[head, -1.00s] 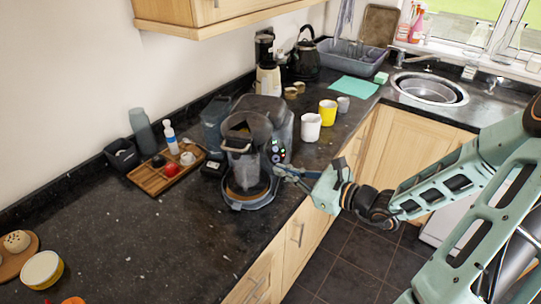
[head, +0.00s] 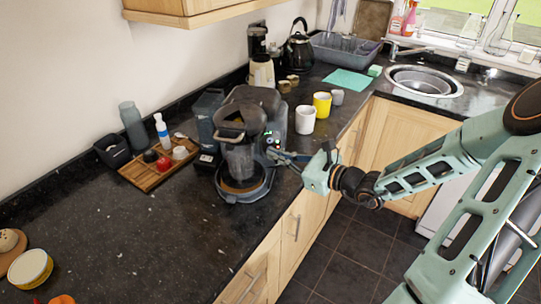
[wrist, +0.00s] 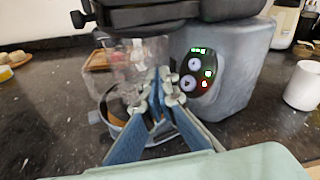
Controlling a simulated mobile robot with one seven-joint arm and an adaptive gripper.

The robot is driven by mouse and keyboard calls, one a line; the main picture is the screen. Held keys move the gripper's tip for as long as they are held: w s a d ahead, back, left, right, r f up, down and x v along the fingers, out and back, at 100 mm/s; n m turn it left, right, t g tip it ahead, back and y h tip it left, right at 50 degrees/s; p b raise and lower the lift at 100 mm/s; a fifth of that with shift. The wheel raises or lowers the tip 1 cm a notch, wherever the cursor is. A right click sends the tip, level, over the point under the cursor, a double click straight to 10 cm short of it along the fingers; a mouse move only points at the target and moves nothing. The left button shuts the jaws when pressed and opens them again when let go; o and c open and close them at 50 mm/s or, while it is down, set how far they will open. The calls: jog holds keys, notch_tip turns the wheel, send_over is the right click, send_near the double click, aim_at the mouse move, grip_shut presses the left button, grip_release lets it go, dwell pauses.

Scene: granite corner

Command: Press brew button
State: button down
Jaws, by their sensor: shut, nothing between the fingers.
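The coffee machine (head: 250,145) stands on the dark counter, with its glass carafe (head: 240,162) on the round base. In the wrist view its control panel (wrist: 193,72) shows round buttons, green lights at the top and a red light low on the right. Which button is the brew button cannot be read. My gripper (head: 272,154) is shut and empty, at the machine's right front beside the panel. In the wrist view the fingertips (wrist: 158,90) are in front of the carafe, a little left of and below the lower round button (wrist: 187,84). Contact with the panel cannot be told.
A white mug (head: 305,120), a yellow cup (head: 322,104) and a grey cup (head: 337,97) stand to the right. A wooden tray (head: 145,176) with small items lies left of the machine. The front-left counter is mostly clear.

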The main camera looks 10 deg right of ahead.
jog(key=shift+w+d+f+b, duration=0.1)
jog(key=shift+w+f+b, duration=0.15)
jog(key=shift+w+f, duration=0.35)
jog(key=shift+w+f+b, duration=0.25)
jog(key=shift+w, duration=0.6)
dwell(0.4)
jog(key=shift+w+f, duration=0.2)
jog(key=shift+w, duration=0.15)
jog(key=shift+w+f+b, duration=0.2)
jog(key=shift+w+b, duration=0.1)
jog(key=shift+w, duration=0.05)
dwell(0.5)
dwell(0.4)
jog(key=shift+s+r+p, duration=0.4)
jog(key=shift+s+r, duration=0.05)
jog(key=shift+s, duration=0.25)
